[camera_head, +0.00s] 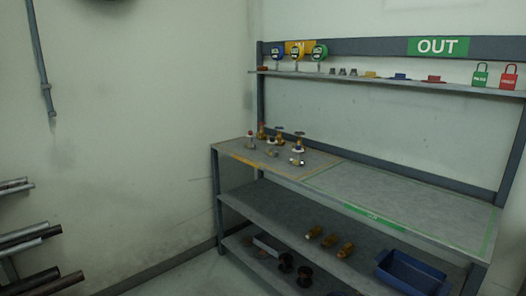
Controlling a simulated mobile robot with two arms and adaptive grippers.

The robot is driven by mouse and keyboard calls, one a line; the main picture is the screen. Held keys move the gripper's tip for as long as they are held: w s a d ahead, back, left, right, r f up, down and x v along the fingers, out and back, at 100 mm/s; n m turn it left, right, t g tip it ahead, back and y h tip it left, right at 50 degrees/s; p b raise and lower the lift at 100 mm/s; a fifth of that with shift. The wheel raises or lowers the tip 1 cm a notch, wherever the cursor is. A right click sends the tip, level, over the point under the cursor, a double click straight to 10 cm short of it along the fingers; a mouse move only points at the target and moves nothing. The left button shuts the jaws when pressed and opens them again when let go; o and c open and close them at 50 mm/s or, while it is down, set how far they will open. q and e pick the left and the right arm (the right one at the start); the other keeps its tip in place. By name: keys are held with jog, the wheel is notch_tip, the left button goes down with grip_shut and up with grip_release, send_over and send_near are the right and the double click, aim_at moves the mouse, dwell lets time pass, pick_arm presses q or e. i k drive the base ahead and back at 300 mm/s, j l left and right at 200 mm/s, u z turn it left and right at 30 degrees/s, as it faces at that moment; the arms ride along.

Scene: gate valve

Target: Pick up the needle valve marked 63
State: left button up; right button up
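Several small valves stand in a group on the left part of the workbench top (330,166). They include a brass valve with a red top (262,132), a valve with a white part (251,141) at the left, a valve with a dark handle (298,141) at the right, and a small valve (297,160) near the front. They are too small to read any marking, so I cannot tell which is the needle valve marked 63. Neither of my grippers is in view.
The bench's right part, outlined in green, is clear. The upper shelf (380,80) holds gauges (319,52), small parts and padlocks (480,77) under an OUT sign (438,46). Lower shelves hold brass fittings (329,240) and a blue bin (410,272). Pipes (30,236) lie at left.

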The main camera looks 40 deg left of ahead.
aim_at(297, 160)
jog(key=j+u, duration=0.15)
jog(key=j, duration=0.3)
jog(key=i+j+u, duration=0.15)
jog(key=j, duration=0.25)
jog(key=j+u, duration=0.1)
jog(key=j, duration=0.3)
jog(key=i+j+u, duration=0.15)
jog(key=j, duration=0.25)
jog(key=i+j+u, duration=0.15)
jog(key=j, duration=0.25)
